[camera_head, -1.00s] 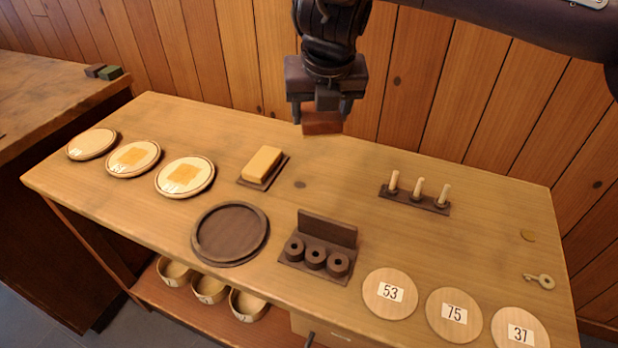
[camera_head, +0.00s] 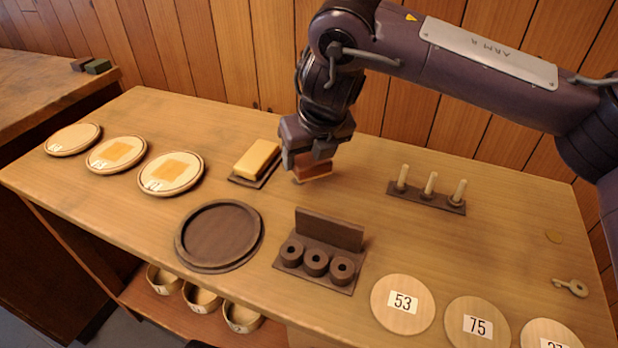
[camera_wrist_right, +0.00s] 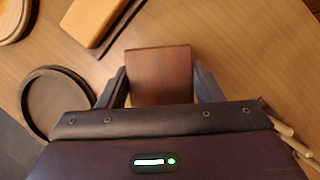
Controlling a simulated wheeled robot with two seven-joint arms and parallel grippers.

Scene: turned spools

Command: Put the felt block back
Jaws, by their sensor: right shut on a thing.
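The felt block (camera_head: 314,169) is a red-brown block with a thin pale layer along its bottom. My right gripper (camera_head: 312,160) is shut on it, low over the back of the bench, right of a yellow block (camera_head: 257,158) on a dark base. I cannot tell whether the felt block touches the bench top. In the right wrist view the felt block (camera_wrist_right: 160,76) sits between both fingers, its brown top face showing. My left gripper is not in view.
A dark round tray (camera_head: 221,234), a dark holder with three spools (camera_head: 316,262) and numbered discs (camera_head: 403,303) stand nearer the front. A pegged rack (camera_head: 427,197) is to the right. Round lidded pieces (camera_head: 170,173) line the left. The bench between gripper and rack is clear.

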